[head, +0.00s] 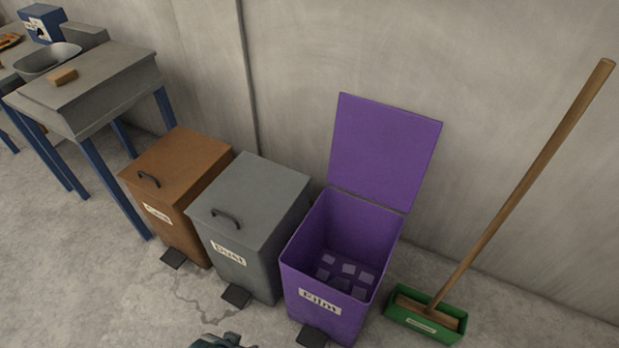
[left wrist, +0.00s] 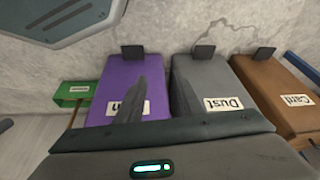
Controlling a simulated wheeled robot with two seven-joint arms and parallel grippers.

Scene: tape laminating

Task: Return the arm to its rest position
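In the left wrist view my left gripper (left wrist: 157,85) shows two dark, tapering fingers that stand apart, with nothing between them. The fingers appear in front of the purple bin and the grey bin; I see no contact. In the head view only a small dark piece, probably of my arm, shows at the bottom edge. My right gripper is not in view.
The purple Film bin (head: 389,227) has its lid up and several small pale squares inside. The grey Dust bin (head: 250,205) and brown bin (head: 178,180) are closed. A broom (head: 530,180) leans in a green box (head: 400,315). A workbench (head: 100,90) stands left.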

